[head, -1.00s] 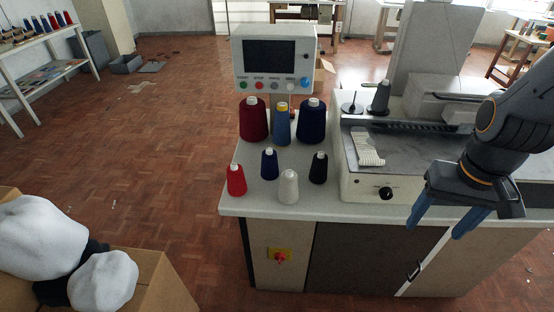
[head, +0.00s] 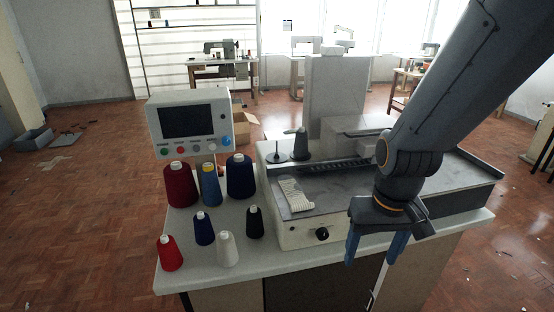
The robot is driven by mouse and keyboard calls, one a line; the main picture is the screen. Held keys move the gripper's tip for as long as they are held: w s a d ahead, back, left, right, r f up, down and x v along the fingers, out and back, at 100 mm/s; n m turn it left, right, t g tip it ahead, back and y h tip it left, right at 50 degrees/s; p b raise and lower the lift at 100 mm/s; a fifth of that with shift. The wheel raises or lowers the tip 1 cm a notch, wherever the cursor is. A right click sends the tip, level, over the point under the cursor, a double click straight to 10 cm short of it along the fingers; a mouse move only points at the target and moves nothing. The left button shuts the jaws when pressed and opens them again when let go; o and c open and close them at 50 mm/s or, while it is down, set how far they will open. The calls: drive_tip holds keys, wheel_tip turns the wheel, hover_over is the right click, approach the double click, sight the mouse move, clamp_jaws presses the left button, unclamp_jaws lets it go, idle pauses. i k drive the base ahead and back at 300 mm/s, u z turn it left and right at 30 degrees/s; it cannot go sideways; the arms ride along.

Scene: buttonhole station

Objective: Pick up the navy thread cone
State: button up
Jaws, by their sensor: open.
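A large navy thread cone (head: 240,177) stands upright at the back right of a group of cones on the white worktop, with a pale top.
Near the navy cones stand a dark red cone (head: 180,185), a blue cone with a yellow top (head: 210,186), a red cone (head: 170,254), a white cone (head: 228,250) and a black cone (head: 254,222). The control panel (head: 190,120) rises behind them. The machine (head: 300,232) stands to their right.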

sight(204, 234)
drive_tip(key=z, duration=1.3)
drive_tip(key=k, duration=0.75)
drive_tip(key=u, duration=1.35)
drive_tip(key=i, duration=1)
drive_tip(key=z, duration=0.05)
